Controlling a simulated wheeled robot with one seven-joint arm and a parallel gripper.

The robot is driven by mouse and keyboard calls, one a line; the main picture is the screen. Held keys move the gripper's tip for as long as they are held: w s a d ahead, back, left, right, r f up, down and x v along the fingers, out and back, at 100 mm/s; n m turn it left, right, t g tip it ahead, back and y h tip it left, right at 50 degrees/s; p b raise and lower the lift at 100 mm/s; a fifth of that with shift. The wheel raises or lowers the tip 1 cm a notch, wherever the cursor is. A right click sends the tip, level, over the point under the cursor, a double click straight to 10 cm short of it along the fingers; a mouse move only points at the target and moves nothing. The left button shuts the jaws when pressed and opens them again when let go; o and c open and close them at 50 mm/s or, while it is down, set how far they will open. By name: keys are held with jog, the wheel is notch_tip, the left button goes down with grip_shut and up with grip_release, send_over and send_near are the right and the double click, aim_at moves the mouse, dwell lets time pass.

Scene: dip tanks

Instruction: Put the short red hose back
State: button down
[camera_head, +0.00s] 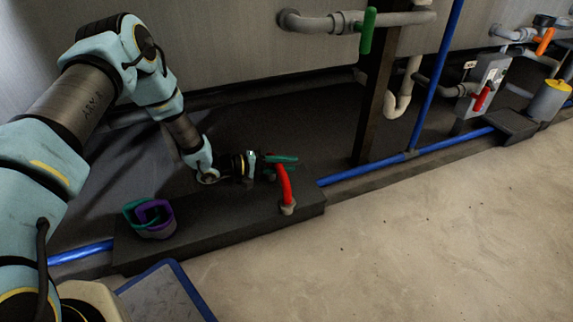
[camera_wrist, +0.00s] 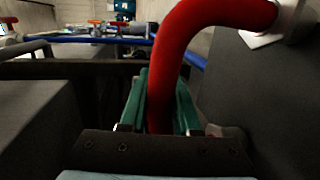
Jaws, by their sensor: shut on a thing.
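The short red hose (camera_head: 285,183) is a bent red tube, held at the right end of a dark low ledge (camera_head: 225,226). My gripper (camera_head: 277,165) has green fingers and is shut on the hose. In the wrist view the hose (camera_wrist: 205,28) rises from between the green fingers (camera_wrist: 160,108) and bends over to the right. Its far end meets a pale fitting (camera_wrist: 272,25) at the top right. In the head view its lower end meets a small pale fitting (camera_head: 288,208) by the ledge. I cannot tell whether that end is seated or loose.
A teal and purple holder (camera_head: 150,218) stands on the ledge, left of my gripper. A blue pipe (camera_head: 365,171) runs along the floor. The concrete floor at right is clear.

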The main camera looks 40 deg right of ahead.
jog(key=c, duration=0.6)
grip_release()
jog(key=p+v, duration=0.4)
jog(key=v, duration=0.8)
jog(key=shift+r, duration=0.1)
jog(key=shift+s, duration=0.1)
